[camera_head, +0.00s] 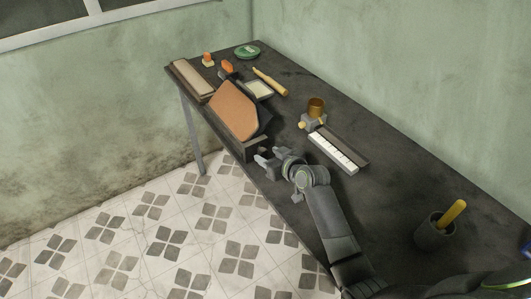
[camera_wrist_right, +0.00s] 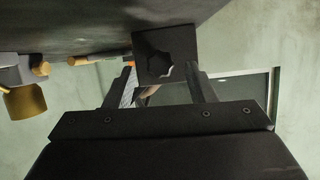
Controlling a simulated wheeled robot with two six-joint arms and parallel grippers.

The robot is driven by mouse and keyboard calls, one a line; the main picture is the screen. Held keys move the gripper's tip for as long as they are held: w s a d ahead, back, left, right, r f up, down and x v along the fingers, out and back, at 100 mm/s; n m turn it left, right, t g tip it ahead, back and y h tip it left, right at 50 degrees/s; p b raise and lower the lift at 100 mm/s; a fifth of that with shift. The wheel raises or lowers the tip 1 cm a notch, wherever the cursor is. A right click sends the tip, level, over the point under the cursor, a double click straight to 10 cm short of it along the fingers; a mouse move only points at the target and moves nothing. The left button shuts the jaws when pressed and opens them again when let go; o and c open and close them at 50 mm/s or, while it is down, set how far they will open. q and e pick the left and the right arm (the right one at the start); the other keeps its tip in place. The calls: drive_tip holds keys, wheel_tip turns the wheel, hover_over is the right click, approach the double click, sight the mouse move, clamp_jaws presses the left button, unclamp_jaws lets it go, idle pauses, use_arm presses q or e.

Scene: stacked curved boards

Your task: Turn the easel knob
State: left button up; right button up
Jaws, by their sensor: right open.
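A small dark easel (camera_head: 254,148) stands at the table's near-left edge, with a tilted orange-brown board (camera_head: 235,112) leaning on it. The dark lobed easel knob (camera_wrist_right: 159,67) shows in the right wrist view, in front of a dark square end face (camera_wrist_right: 181,43). In the head view I cannot make the knob out. My right gripper (camera_head: 266,156) is open beside the easel's near end. In the wrist view its two fingers point toward the knob, which appears between their tips; I cannot tell whether they touch it. My left gripper is not in view.
The dark table (camera_head: 385,200) also holds a white-keyed strip (camera_head: 333,152), a brass cup (camera_head: 316,105), a wooden-handled tool (camera_head: 270,82), a green round tin (camera_head: 247,51) and a dark pot (camera_head: 435,233) with a yellow handle. The table's middle right is clear.

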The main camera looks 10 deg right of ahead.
drive_tip(key=shift+x, duration=0.8)
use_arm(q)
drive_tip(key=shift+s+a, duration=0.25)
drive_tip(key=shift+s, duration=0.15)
use_arm(e)
drive_tip(key=shift+w+a+f, duration=0.15)
drive_tip(key=shift+w+a, duration=0.05)
drive_tip(key=shift+w, duration=0.15)
drive_tip(key=c, duration=1)
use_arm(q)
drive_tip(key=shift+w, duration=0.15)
use_arm(e)
drive_tip(key=shift+o, duration=0.2)
